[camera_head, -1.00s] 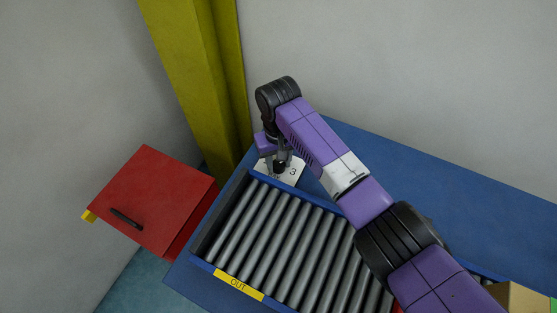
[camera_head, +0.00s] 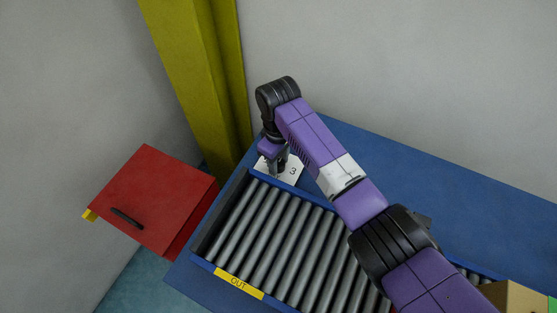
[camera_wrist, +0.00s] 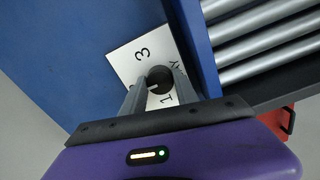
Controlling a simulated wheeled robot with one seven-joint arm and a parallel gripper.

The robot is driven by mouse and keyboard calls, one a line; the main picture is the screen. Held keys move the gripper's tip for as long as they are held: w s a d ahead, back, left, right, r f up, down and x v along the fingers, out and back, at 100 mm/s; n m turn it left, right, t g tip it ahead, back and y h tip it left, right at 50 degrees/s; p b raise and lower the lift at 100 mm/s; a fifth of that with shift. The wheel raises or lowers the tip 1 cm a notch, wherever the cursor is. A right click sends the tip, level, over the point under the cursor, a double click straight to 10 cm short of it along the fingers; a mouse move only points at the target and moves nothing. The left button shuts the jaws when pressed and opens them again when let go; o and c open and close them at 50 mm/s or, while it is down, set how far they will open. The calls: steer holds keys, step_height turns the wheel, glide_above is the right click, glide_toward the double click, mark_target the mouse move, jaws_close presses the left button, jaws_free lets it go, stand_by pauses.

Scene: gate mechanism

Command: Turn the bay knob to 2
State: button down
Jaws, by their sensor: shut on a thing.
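The bay knob (camera_wrist: 160,77) is a dark round knob on a white plate (camera_wrist: 126,62). In the wrist view it sits between the two fingers of my gripper (camera_wrist: 157,84), which is shut on it. A small pale line on the knob points to the lower left in that view. The plate shows a 3, a 1 and part of a word; the 2 is not visible, and my gripper covers part of the plate. In the head view my gripper (camera_head: 277,171) points down at the plate (camera_head: 293,174), hiding the knob.
A roller conveyor (camera_head: 268,232) with a yellow OUT label lies beside the plate on the blue table (camera_head: 440,170). A red box (camera_head: 150,195) with a black handle stands at left. A yellow post (camera_head: 200,80) rises behind. A cardboard box (camera_head: 520,298) is at lower right.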

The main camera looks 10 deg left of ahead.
stand_by(0.3)
steer(key=c, duration=0.9)
jaws_free()
steer(key=shift+c, duration=0.2)
steer(key=shift+r+b, duration=0.55)
steer(key=shift+r, duration=3.4)
